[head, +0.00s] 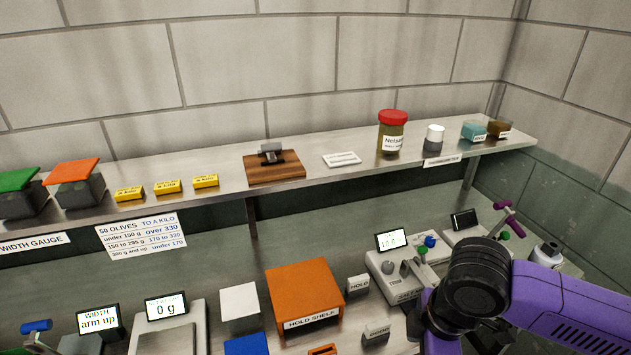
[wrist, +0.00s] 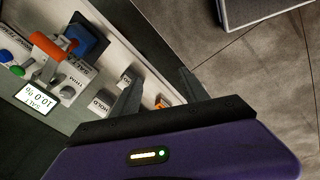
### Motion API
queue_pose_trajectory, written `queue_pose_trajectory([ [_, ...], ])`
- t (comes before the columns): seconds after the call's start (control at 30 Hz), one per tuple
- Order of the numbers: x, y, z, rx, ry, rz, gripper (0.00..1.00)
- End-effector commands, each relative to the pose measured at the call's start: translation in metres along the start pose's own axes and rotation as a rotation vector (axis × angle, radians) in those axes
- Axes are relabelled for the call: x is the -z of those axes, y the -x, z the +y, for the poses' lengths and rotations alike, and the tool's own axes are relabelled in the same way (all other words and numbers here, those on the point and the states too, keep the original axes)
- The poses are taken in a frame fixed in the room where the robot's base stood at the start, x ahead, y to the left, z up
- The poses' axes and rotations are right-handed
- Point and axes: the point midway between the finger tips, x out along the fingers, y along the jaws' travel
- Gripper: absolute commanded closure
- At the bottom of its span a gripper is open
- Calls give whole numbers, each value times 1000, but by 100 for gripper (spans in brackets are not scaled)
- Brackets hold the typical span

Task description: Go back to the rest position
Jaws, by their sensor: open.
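My gripper (wrist: 160,75) is open in the wrist view, its two dark fingers apart with nothing held between them. It is tilted over the front edge of the bench, close to the HOLD label block (wrist: 101,104) and the salt unit (wrist: 88,68). In the head view my purple arm with its black joint reaches in from the right over the bench. The fingers cannot be made out in that view. The salt unit (head: 377,261) with its display stands just left of the arm, and part of the bench is hidden behind the arm.
An orange hold shelf (head: 304,293), a scale (head: 168,325) reading 0 g and a width display (head: 99,320) reading "arm up" stand on the bench. The upper shelf (head: 222,199) carries a red-lidded jar (head: 392,132). Bare floor (wrist: 260,75) lies beyond the bench edge.

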Motion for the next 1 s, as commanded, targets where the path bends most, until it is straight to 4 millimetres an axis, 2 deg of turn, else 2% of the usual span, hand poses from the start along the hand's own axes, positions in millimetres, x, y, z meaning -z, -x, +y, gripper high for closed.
queue_pose_trajectory([
  [0.3, 42, -8, 11, -130, 22, 150, 48],
  [0.4, 48, -14, 11, -174, 28, 202, 48],
  [0.5, 46, -21, 8, -217, 25, 256, 48],
  [0.63, 31, -33, -1, -274, 9, 335, 48],
  [0.77, 5, -44, -19, -324, -21, 416, 48],
  [0.87, -18, -50, -42, -353, -56, 483, 48],
  [1.0, -47, -55, -84, -383, -120, 574, 48],
])
